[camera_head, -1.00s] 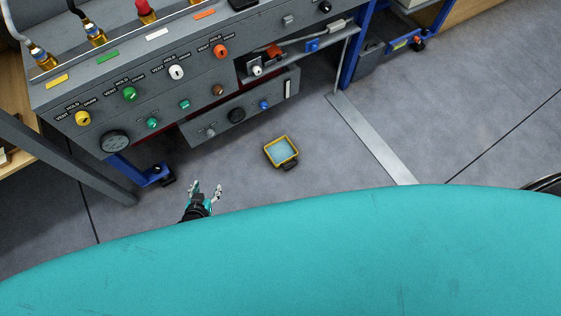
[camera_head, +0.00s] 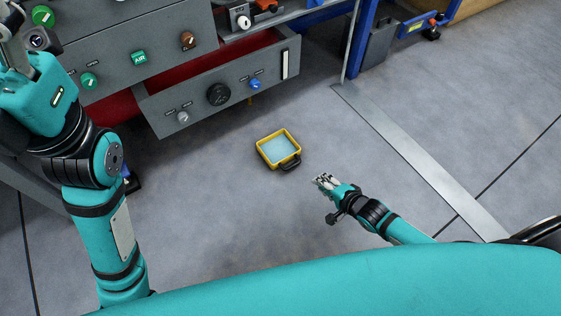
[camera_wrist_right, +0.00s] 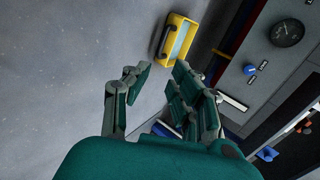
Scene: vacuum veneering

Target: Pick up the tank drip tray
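The tank drip tray (camera_head: 262,155) is a small yellow tray with light blue liquid or lining inside and a black handle on its near side. It sits flat on the grey floor in front of the cabinet; it also shows at the top of the right wrist view (camera_wrist_right: 162,40). My right gripper (camera_head: 321,180) is just to the right of and nearer than the tray, apart from it. In the wrist view its fingers (camera_wrist_right: 158,80) are spread with nothing between them. My left gripper (camera_head: 10,58) is raised at the upper left, partly cut off by the frame; its opening is unclear.
A grey control cabinet (camera_head: 165,85) with knobs and an open red-sided drawer overhangs the floor behind the tray. A blue-framed cart leg (camera_head: 362,38) stands at the back right. A flat metal strip (camera_head: 420,155) crosses the floor at right. The floor around the tray is clear.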

